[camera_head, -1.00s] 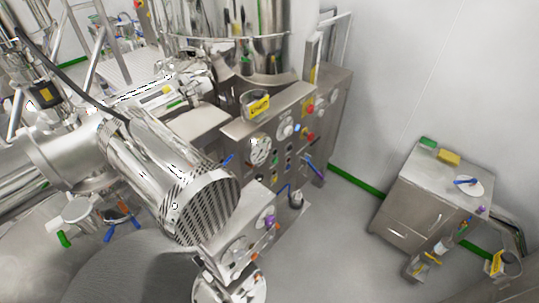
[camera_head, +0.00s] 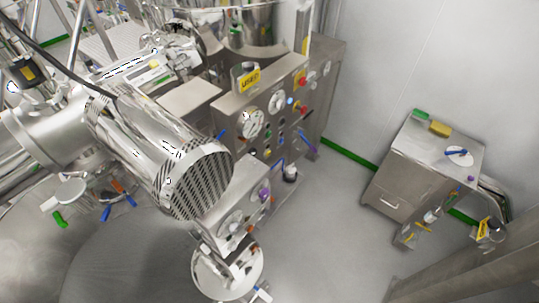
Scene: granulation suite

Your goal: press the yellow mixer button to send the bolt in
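A steel control panel (camera_head: 232,112) on the machine in the middle of the view carries gauges and several small coloured buttons. A small yellowish button (camera_head: 267,153) appears low on this panel, but it is too small to tell whether it is the mixer button. A red knob (camera_head: 301,82) and a small blue light or button (camera_head: 290,101) sit toward its right end. I cannot make out a bolt. Neither of my grippers can be made out in the view, so nothing of mine is seen touching the panel.
A large ribbed steel motor housing (camera_head: 165,155) fills the left foreground, in front of the panel's left side. A steel cabinet (camera_head: 395,178) with a yellow item (camera_head: 440,129) on top stands at right. Grey floor (camera_head: 320,230) between them is clear. A grey-brown beam crosses the lower right.

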